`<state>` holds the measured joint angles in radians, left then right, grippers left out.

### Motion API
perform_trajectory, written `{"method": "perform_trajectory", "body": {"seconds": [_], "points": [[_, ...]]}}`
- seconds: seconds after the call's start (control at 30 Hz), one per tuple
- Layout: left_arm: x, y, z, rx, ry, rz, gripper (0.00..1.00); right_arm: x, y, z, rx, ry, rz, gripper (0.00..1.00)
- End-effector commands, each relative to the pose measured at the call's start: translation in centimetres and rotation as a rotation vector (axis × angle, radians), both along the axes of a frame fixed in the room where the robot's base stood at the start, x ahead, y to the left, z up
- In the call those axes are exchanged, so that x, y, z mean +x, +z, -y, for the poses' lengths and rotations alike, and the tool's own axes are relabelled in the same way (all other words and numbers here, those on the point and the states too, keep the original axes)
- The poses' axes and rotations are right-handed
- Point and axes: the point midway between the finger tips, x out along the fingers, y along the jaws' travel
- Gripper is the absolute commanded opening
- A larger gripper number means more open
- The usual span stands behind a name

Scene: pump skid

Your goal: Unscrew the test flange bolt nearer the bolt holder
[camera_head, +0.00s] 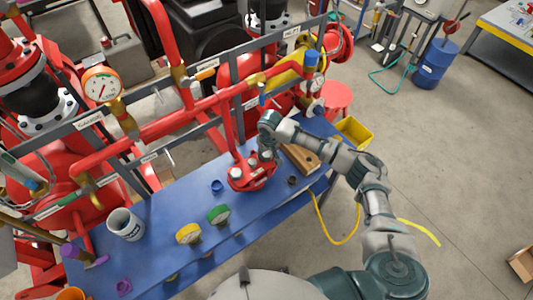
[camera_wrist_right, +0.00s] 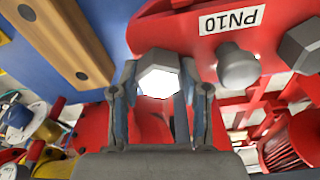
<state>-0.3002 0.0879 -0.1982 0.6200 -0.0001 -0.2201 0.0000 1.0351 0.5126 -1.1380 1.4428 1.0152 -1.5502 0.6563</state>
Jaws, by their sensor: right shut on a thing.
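The red test flange (camera_head: 250,180) stands on the blue bench, with several bolts on it. In the wrist view, its red plate (camera_wrist_right: 170,35) carries a PN10 label. My right gripper (camera_head: 265,152) reaches down at the flange's right side. In the wrist view, my right gripper (camera_wrist_right: 160,95) is shut on a hex bolt head (camera_wrist_right: 158,75), on the side towards the wooden bolt holder (camera_head: 300,158). The holder also shows in the wrist view (camera_wrist_right: 72,40), with dark holes. The bolt's shank is hidden, so I cannot tell how far it is threaded. My left gripper is out of view.
The blue bench (camera_head: 160,255) also holds a white mug (camera_head: 125,224), a yellow-topped part (camera_head: 188,234) and a green-topped part (camera_head: 218,214). Red pipework with a gauge (camera_head: 101,85) runs behind. A yellow bin (camera_head: 354,132) lies beyond the bench's right end.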

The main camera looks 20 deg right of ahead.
Motion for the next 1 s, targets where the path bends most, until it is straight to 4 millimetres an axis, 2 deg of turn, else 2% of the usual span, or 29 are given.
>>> {"method": "perform_trajectory", "body": {"seconds": [0.17, 0.5, 0.8, 1.0], "points": [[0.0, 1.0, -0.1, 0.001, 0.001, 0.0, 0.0, -0.2, 0.1, -0.1, 0.005, 0.099, -0.004, 0.09], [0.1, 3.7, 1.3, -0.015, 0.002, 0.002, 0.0, -0.2, 0.0, -0.1, 0.003, 0.642, -0.01, 0.09], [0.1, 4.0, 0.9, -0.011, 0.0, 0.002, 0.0, -0.2, -0.3, -0.2, 0.005, 1.154, -0.013, 0.09], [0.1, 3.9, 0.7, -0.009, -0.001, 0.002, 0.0, -0.2, -0.3, -0.1, 0.005, 1.303, -0.014, 0.09]]}}
